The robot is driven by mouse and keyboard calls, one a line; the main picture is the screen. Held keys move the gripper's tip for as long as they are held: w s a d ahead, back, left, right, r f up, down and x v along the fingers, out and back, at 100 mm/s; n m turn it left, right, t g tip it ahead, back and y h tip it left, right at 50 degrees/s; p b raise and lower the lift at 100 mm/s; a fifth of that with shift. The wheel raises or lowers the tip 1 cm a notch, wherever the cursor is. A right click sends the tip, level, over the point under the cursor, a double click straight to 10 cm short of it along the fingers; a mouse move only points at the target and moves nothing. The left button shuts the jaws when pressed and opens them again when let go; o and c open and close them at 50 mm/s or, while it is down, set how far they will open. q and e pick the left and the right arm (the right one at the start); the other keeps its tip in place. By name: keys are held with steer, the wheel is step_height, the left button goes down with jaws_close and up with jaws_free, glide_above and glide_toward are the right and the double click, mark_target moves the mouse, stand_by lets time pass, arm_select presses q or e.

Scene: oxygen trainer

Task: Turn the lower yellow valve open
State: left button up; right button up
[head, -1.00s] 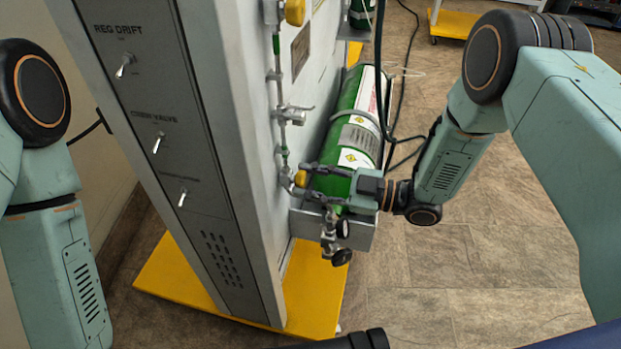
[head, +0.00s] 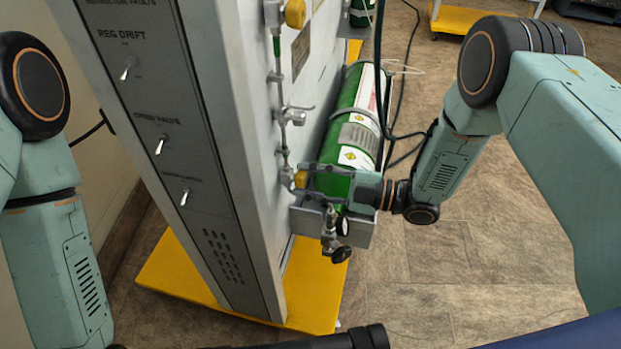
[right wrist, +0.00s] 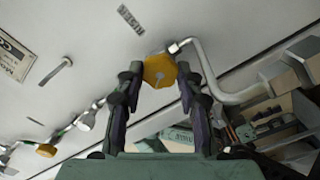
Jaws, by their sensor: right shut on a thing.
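The lower yellow valve (head: 301,179) is a small knob low on the side of the grey panel cabinet, at the bottom of a thin pipe. In the right wrist view the yellow valve (right wrist: 160,69) looks many-sided and sits between my fingertips. My right gripper (head: 307,181) reaches in from the right and is shut on this valve, one finger on each side; its fingertips also show in the wrist view (right wrist: 160,77). The fingers partly cover the valve in the head view.
An upper yellow valve (head: 295,13) sits higher on the same pipe. The yellow base (head: 318,290) juts out; floor to the right is clear.

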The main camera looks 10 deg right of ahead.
steer(key=o, duration=1.2)
steer(key=shift+c, duration=0.2)
